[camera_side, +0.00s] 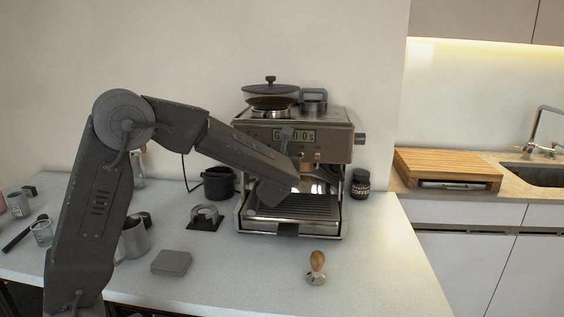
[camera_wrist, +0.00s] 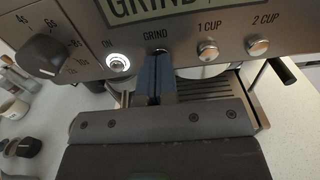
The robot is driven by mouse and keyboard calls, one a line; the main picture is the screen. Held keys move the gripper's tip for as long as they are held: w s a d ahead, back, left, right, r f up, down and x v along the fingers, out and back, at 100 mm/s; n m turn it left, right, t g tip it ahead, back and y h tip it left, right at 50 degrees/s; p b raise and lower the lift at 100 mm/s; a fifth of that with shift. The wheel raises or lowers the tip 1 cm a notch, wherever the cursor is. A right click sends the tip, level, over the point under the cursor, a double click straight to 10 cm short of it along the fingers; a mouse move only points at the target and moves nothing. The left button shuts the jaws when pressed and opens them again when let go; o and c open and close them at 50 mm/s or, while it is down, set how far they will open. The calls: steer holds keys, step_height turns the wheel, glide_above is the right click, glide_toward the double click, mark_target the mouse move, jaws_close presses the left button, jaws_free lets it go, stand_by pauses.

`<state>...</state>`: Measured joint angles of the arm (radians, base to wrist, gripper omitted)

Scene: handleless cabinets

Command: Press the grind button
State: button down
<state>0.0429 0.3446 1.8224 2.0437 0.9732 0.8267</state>
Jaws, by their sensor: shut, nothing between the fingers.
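The espresso machine (camera_side: 330,135) stands on the counter, with a lit display on its front. In the wrist view the GRIND button (camera_wrist: 158,50) sits below its label, between the lit ON button (camera_wrist: 118,62) and the 1 CUP button (camera_wrist: 208,51). My gripper (camera_wrist: 156,62) is shut and empty, its fingertips at the lower part of the GRIND button. I cannot tell whether they touch it. In the side view my arm's end is in front of the machine, and the fingertips are hard to make out there.
A grind dial (camera_wrist: 45,55) is left of the buttons. A wooden-handled tamper (camera_side: 316,268) stands on the counter before the machine. A dark knock-out bin (camera_side: 219,184), a steel jug (camera_side: 134,238) and a grey block (camera_side: 171,262) are to the left. A coffee jar (camera_side: 360,185) is at the right.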

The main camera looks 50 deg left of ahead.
steer(key=shift+w+a, duration=0.1)
steer(key=shift+a, duration=0.15)
steer(key=v, duration=1.4)
steer(key=shift+d, duration=0.25)
